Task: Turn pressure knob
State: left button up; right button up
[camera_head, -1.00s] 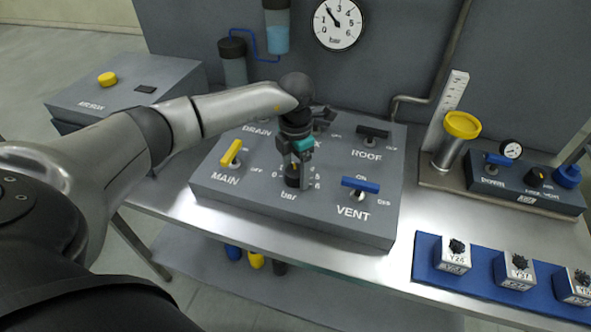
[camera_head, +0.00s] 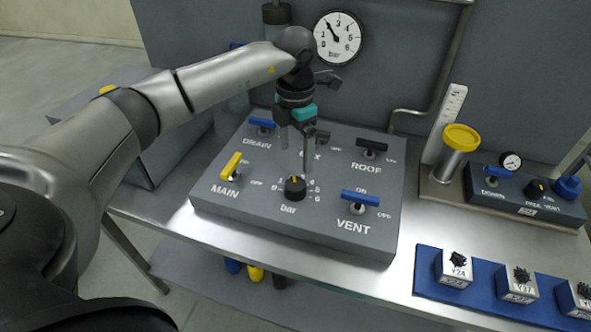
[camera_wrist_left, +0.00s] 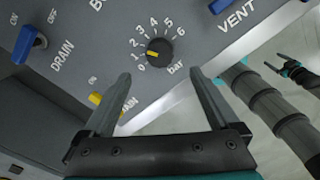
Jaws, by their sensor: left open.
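The pressure knob (camera_head: 295,187) is a black dial with a yellow mark, on the front middle of the grey panel (camera_head: 225,196), above the word "bar". In the left wrist view the knob (camera_wrist_left: 159,53) has its mark toward about 1. My left gripper (camera_head: 297,155) is open and empty above the knob, apart from it. In the left wrist view its fingers (camera_wrist_left: 160,80) spread to either side below the knob. The wall gauge (camera_head: 338,38) has its needle pointing up and left. A dark gripper, seemingly my right one (camera_wrist_left: 290,66), shows small at the right edge.
The yellow MAIN lever (camera_head: 230,166) stands left of the knob and the blue VENT lever (camera_head: 360,198) right. The DRAIN lever (camera_head: 262,123) and black ROOF lever (camera_head: 372,142) are behind. A blue tray (camera_head: 428,272) of labelled blocks and a yellow-topped cylinder (camera_head: 461,138) stand at right.

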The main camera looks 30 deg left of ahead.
pick_arm(q)
jog(key=shift+r, duration=2.4)
jog(key=shift+f, duration=0.1)
